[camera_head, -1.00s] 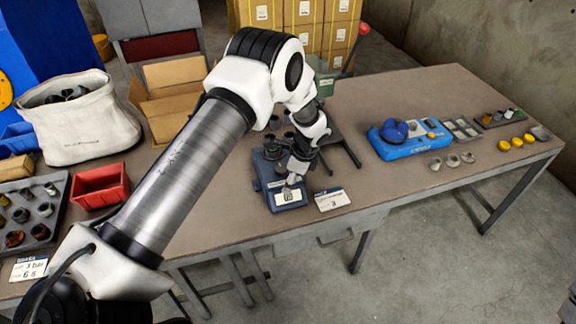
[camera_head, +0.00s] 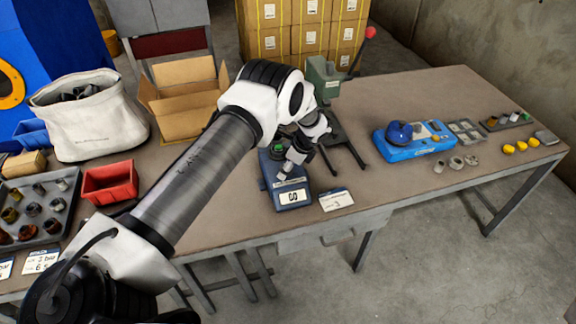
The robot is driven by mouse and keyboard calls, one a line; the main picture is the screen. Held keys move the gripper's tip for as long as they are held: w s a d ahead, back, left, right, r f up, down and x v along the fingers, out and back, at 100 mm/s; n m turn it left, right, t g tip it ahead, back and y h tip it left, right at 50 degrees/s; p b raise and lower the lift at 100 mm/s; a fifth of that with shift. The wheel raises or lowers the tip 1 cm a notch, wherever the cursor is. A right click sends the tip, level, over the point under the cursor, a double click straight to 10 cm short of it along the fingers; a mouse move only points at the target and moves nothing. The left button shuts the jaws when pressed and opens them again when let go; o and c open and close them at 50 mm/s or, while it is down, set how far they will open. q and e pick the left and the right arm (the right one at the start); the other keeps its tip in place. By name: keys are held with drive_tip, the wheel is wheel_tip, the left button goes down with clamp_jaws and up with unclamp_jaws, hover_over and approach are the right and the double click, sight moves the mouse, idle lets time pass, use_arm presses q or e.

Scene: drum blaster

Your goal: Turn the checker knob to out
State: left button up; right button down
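The checker is a dark blue box (camera_head: 291,206) on the table, near its front edge, with a small white display on its front face. The display figures are too small to read surely. My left arm comes in from the left, and its gripper (camera_head: 288,168) points down over the top of the checker. I cannot tell whether the gripper touches the checker or whether its fingers are open. A dark green round part (camera_head: 279,146) shows at the checker's back. The knob cannot be made out, perhaps behind the gripper. My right gripper is out of view.
A white label card (camera_head: 336,200) lies right of the checker. A green press (camera_head: 325,80) with a red-balled lever stands behind. A blue device (camera_head: 412,149), cups and trays sit to the right. A red bin (camera_head: 110,183), part tray (camera_head: 40,230) and cloth bag (camera_head: 90,125) are left.

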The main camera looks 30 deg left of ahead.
use_arm(q)
drive_tip(key=c, duration=0.9)
drive_tip(key=shift+o, duration=0.2)
